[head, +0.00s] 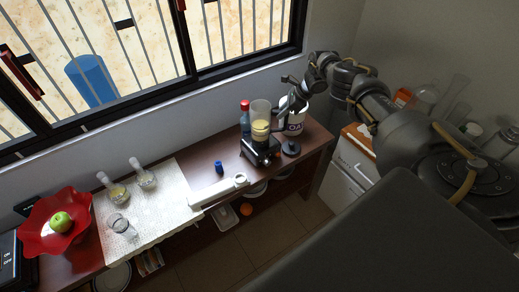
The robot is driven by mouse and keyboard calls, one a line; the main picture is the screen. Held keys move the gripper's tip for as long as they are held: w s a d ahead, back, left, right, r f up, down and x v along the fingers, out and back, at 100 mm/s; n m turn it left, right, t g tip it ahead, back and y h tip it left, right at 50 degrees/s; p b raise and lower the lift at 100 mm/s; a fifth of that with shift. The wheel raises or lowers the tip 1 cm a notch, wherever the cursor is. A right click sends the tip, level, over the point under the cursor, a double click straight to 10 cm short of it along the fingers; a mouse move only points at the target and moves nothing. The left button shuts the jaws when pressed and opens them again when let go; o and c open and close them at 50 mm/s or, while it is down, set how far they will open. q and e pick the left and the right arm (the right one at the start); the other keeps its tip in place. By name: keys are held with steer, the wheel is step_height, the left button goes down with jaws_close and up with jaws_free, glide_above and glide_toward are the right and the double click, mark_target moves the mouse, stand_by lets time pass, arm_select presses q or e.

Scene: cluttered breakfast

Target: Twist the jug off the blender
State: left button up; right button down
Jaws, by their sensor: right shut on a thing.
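The blender stands near the back of the brown counter, with a black base (259,152). Its clear jug (260,112), holding something pale yellow, is upright on the base. My right gripper (283,108) reaches in from the right and is shut at the jug's right side, where the handle is. The fingertips are small and dark here, so the exact contact is hard to see. My left gripper is not in view.
A white canister (296,122) stands close behind my right gripper. A red-capped bottle (245,117) is left of the jug. A black lid (291,147), a blue item (219,167) and a long white object (216,192) lie nearby. Glasses stand on a white cloth (171,194).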

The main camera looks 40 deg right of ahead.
steer(key=shift+w+r, duration=0.25)
steer(key=shift+r, duration=0.05)
stand_by(0.8)
steer(key=shift+d+r, duration=0.1)
steer(key=shift+r, duration=0.3)
steer(key=c, duration=1.5)
jaws_free()
steer(key=o, duration=0.3)
steer(key=shift+s+r, duration=0.1)
steer(key=shift+s, duration=0.15)
steer(key=shift+o, duration=0.2)
steer(key=shift+f, duration=0.25)
steer(key=shift+s+d+r+b, duration=0.15)
steer(key=shift+d+r+b, duration=0.05)
steer(key=shift+r+b, duration=0.15)
steer(key=b+v, duration=0.3)
steer(key=v, duration=0.7)
steer(key=shift+r, duration=0.15)
